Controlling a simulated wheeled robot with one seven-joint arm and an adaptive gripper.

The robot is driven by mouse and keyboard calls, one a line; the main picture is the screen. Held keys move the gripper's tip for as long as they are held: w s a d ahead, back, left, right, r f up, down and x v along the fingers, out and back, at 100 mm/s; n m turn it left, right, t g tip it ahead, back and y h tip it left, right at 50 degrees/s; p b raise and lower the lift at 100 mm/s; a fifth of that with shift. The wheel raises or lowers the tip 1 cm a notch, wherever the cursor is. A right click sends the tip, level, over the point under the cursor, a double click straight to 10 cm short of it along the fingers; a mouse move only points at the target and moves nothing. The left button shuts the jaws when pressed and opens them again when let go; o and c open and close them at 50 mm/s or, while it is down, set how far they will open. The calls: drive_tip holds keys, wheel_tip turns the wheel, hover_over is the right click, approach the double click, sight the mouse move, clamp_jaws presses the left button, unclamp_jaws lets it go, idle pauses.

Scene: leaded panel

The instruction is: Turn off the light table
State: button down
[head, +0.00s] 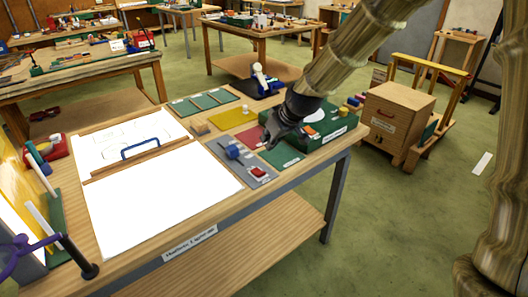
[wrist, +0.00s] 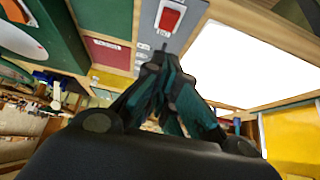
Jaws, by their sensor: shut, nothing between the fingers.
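The light table's white panel (head: 165,195) glows bright at the front left of the wooden workbench; its edge also shows in the wrist view (wrist: 250,62). A grey control plate (head: 240,165) lies beside it, with a blue knob (head: 233,152) and a red rocker switch (head: 258,171) in a pale surround. The red switch also shows at the top of the wrist view (wrist: 170,18). My gripper (head: 267,145) is shut and empty, pointing down above the plate's far right side. Its fingertips (wrist: 158,62) are apart from the switch in the picture; their height is unclear.
Coloured sheets (head: 233,117) lie behind the plate. A green tray (head: 315,125) stands close to my gripper on the right.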

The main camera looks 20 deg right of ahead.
drive_tip(key=d+p+x, duration=0.1)
drive_tip(key=x, duration=0.3)
drive_tip(key=p, duration=0.2)
hover_over(255, 169)
drive_tip(key=s, duration=0.2)
drive_tip(key=f, duration=0.4)
drive_tip(key=d+f, duration=0.1)
drive_tip(key=f, duration=0.1)
drive_tip(key=shift+s+f, duration=0.1)
drive_tip(key=shift+s+f+p, duration=0.2)
drive_tip(key=shift+f+p, duration=0.2)
drive_tip(key=shift+f, duration=0.8)
drive_tip(key=shift+d, duration=0.1)
drive_tip(key=shift+f, duration=0.1)
